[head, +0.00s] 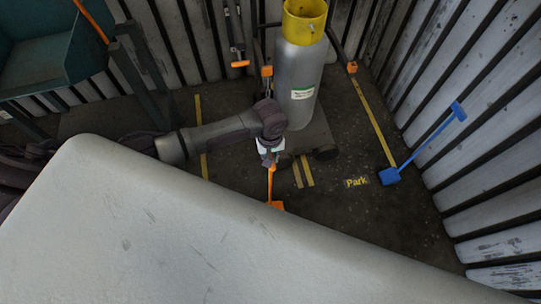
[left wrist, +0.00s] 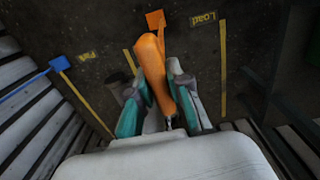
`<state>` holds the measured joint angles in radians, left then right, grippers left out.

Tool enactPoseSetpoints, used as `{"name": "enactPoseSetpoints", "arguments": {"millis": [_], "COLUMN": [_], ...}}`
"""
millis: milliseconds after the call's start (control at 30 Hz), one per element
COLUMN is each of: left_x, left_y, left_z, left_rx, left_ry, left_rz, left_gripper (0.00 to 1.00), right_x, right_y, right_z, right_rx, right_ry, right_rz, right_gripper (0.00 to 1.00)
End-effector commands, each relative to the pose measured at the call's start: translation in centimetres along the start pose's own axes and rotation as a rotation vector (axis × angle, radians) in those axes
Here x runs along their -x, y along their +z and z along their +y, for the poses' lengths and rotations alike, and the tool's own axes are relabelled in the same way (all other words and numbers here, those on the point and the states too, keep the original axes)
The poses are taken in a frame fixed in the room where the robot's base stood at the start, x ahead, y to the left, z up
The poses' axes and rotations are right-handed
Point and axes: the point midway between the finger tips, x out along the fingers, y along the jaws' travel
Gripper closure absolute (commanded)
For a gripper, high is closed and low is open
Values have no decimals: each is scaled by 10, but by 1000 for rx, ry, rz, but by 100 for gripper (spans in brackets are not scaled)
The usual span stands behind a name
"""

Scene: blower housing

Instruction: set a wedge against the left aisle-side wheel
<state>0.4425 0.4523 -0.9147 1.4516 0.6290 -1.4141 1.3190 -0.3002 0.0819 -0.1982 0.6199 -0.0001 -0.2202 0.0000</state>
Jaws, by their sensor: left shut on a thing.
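My left gripper (head: 270,162) is shut on the handle of an orange wedge. The wedge's orange block (head: 277,205) hangs at the handle's lower end, on or just above the floor; I cannot tell which. In the left wrist view the handle (left wrist: 155,75) runs between the teal fingers, with the block (left wrist: 155,20) beyond. A grey cylinder with a yellow top (head: 299,80) stands on a low wheeled base (head: 312,133) behind the gripper. Its near right wheel (head: 325,153) shows dark; the near left wheel is mostly hidden by my gripper. The wedge is apart from the wheels. My right gripper is not in view.
A large pale housing (head: 180,230) fills the foreground. Yellow floor strips (head: 372,120) and a "Park" label (head: 356,182) mark the floor. A green bin (head: 45,50) stands at left.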

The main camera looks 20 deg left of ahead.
Motion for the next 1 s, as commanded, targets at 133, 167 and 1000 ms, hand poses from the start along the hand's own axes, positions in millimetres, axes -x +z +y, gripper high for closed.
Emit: {"name": "enactPoseSetpoints", "arguments": {"millis": [133, 167, 1000], "left_x": [1, 1, 45], "left_y": [0, 0, 0], "left_z": [1, 1, 1], "left_rx": [0, 0, 0], "left_ry": [3, 3, 4], "left_rz": [1, 0, 1], "left_gripper": [100, 100, 57], "right_x": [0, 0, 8], "right_y": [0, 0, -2], "right_z": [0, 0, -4], "right_rx": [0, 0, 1], "right_ry": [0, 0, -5], "right_rz": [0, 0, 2], "right_gripper": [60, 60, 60]}}
